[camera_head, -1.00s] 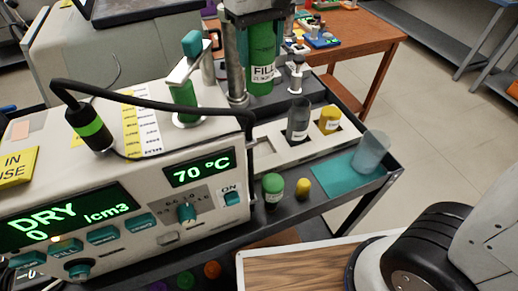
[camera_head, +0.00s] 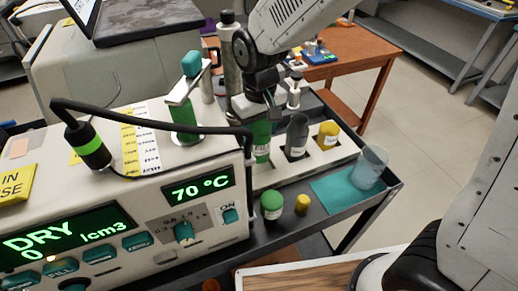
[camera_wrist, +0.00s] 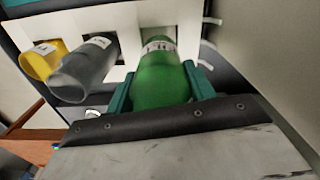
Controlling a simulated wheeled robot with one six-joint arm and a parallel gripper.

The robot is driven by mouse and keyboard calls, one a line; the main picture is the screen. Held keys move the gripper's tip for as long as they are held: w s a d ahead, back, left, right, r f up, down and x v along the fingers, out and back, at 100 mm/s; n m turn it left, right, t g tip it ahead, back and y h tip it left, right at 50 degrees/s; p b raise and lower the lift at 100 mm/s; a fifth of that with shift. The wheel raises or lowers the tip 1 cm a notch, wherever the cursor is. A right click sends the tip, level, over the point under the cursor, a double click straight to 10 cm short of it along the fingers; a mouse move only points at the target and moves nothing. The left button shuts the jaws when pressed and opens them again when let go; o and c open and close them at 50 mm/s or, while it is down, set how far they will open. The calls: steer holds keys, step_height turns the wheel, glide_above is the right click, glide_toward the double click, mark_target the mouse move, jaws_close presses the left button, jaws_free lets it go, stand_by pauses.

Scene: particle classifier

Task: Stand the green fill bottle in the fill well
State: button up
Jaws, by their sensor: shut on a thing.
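The green fill bottle (camera_head: 261,137) is upright below my gripper (camera_head: 264,106) at the left end of the white rack (camera_head: 318,158). In the wrist view the teal fingers of my gripper (camera_wrist: 160,88) are shut on the two sides of the green bottle (camera_wrist: 160,78). Its labelled lower end meets the rack's leftmost opening, the fill well. I cannot tell how deep the base sits in it, as the machine and the bottle itself hide the opening.
A grey bottle (camera_head: 297,136) and a yellow bottle (camera_head: 328,135) stand in the rack beside it. Green (camera_head: 271,206) and yellow (camera_head: 302,204) caps and a clear beaker (camera_head: 371,167) are in front. The machine (camera_head: 150,215) with its black cable is close on the left.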

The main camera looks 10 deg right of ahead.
mark_target(259, 145)
steer(key=shift+f, duration=2.5)
steer(key=o, duration=1.2)
steer(key=shift+f, duration=0.15)
